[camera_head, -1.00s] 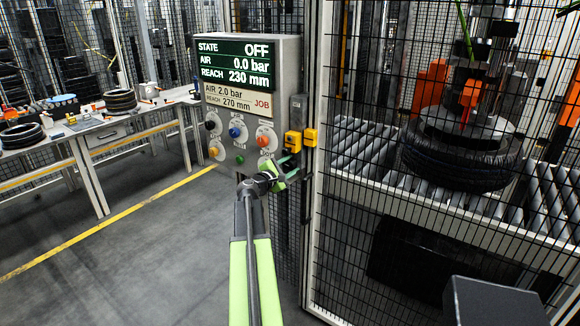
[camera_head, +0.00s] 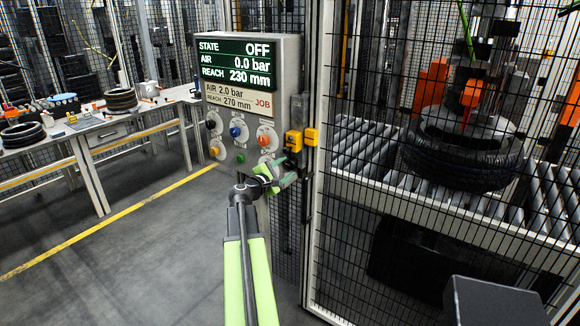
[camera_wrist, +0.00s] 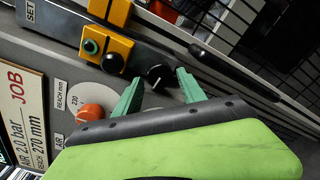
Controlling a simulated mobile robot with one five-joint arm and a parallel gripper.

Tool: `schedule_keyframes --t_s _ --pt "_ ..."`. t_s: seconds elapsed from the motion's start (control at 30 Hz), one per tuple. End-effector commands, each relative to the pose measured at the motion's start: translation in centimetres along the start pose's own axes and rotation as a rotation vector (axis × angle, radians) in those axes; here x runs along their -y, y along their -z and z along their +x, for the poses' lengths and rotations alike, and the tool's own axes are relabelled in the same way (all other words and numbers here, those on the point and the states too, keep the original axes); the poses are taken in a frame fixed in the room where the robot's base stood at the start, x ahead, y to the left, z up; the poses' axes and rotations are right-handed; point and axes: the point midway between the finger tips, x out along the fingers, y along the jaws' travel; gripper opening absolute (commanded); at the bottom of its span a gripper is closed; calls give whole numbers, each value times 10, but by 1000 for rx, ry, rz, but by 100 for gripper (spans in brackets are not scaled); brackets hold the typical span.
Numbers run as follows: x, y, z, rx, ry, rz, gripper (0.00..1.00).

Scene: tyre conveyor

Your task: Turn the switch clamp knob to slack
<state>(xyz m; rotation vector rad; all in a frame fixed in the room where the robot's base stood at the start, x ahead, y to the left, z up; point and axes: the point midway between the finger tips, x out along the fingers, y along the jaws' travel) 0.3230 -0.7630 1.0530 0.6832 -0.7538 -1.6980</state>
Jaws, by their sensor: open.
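A small black knob (camera_wrist: 157,77) with a white pointer mark sits on the grey panel in the wrist view. Its label is not readable, so I cannot confirm by text that it is the clamp knob. My gripper (camera_head: 281,174) is open in front of the panel's lower right corner. In the wrist view its two green fingers stand one on each side of the black knob. I cannot tell whether they touch it. The control panel (camera_head: 291,75) shows STATE OFF, AIR 0.0 bar and REACH 230 mm.
An orange-red knob (camera_wrist: 90,113) lies beside the left finger. Yellow switch boxes (camera_head: 311,137) are beside the panel. A mesh fence with a conveyor and tyre (camera_head: 462,165) stands to the right. A workbench (camera_head: 110,131) is at left; the floor between is clear.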

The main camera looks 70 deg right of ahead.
Motion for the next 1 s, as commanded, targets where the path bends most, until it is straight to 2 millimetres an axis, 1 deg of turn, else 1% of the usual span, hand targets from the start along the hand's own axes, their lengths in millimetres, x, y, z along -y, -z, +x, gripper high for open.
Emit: schedule_keyframes --t_s 0.03,0.2,0.3,0.43,0.53,0.63,0.93,1.0 --pt "1 -2 -18 -2 -2 0 48" --pt "1 -2 -67 -3 -2 0 48" --pt "1 -2 -94 -3 -2 0 48" --pt "1 -1 -120 -3 -1 0 48" --pt "1 -1 -132 -2 0 1 48" --pt "0 0 -138 -2 0 1 48" --pt "0 0 -138 -1 1 2 49" --pt "0 0 -138 -1 1 29 49"
